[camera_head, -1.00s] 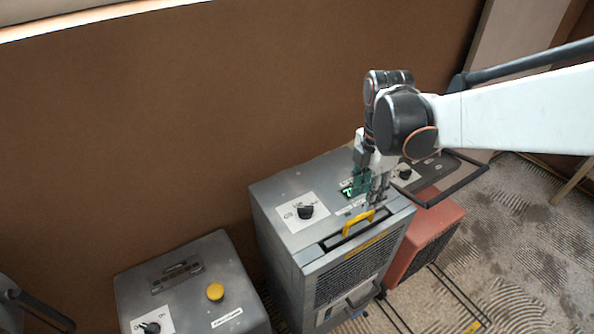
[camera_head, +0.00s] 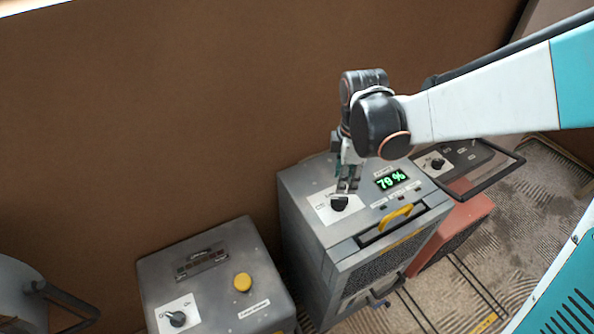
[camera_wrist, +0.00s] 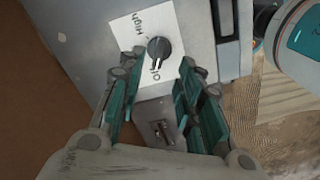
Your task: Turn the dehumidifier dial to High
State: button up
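The dehumidifier (camera_head: 322,238) is a grey metal cabinet with a green display reading 79 % and a yellow handle. My gripper (camera_head: 346,188) is above the dial in the head view. In the wrist view my gripper (camera_wrist: 154,80) is open, its teal-padded fingers apart on either side below the dial, with nothing between them. I cannot tell the dial's exact setting.
A second grey box (camera_head: 215,270) with a yellow button (camera_head: 242,282) and its own black knob (camera_head: 177,319) stands at lower left. A red unit (camera_head: 462,225) and another knob (camera_head: 437,163) are to the right. The brown wall is close behind.

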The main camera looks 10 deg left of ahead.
aim_at(342, 198)
notch_tip(342, 198, down, 8)
jog(key=b, duration=0.5)
grip_shut()
